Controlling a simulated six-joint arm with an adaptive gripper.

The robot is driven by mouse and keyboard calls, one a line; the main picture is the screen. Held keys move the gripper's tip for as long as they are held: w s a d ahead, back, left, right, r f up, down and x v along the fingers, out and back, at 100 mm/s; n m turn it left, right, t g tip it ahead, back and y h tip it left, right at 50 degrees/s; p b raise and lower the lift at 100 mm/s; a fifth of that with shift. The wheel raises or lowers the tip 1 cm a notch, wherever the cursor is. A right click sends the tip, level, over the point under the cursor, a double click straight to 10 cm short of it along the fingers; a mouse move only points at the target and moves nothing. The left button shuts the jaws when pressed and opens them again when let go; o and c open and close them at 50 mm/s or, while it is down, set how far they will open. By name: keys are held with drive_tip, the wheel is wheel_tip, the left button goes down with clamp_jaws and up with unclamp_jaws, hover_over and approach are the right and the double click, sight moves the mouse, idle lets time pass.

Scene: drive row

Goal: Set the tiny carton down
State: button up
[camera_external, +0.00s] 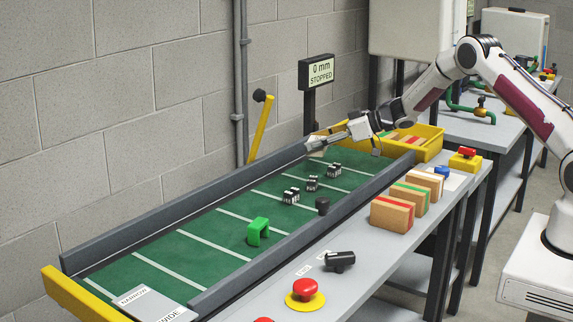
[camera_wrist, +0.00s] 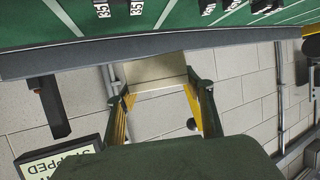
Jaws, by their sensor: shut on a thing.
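The tiny carton (camera_wrist: 157,72) is a plain tan box between the yellow-padded fingers of my gripper (camera_wrist: 160,103) in the wrist view. In the external view my gripper (camera_external: 318,142) is at the far end of the green belt (camera_external: 215,215), by the grey rail on the wall side. My gripper is shut on the carton. In the external view the fingers partly hide the carton, and I cannot tell whether it touches the belt or rail.
Several black numbered blocks (camera_external: 312,183) and a green arch (camera_external: 257,231) stand on the belt. A black post (camera_external: 322,205) is at the near rail. Striped cartons (camera_external: 392,213) stand on the grey bench. A yellow tray (camera_external: 431,147) holds more. A display (camera_external: 320,72) reads "0 mm STOPPED".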

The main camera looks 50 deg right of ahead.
drive_tip(key=a+r+n+g+y, duration=0.2)
drive_tip(key=a+n+g+y, duration=0.45)
drive_tip(key=a, duration=1.65)
drive_tip(key=s+a+n+g+y, duration=0.1)
drive_tip(key=s+a+n+g, duration=0.5)
drive_tip(key=s, duration=0.4)
drive_tip(key=shift+r+n, duration=0.45)
drive_tip(key=shift+y, duration=0.25)
drive_tip(key=shift+f, duration=3.15)
drive_tip(key=shift+f, duration=1.9)
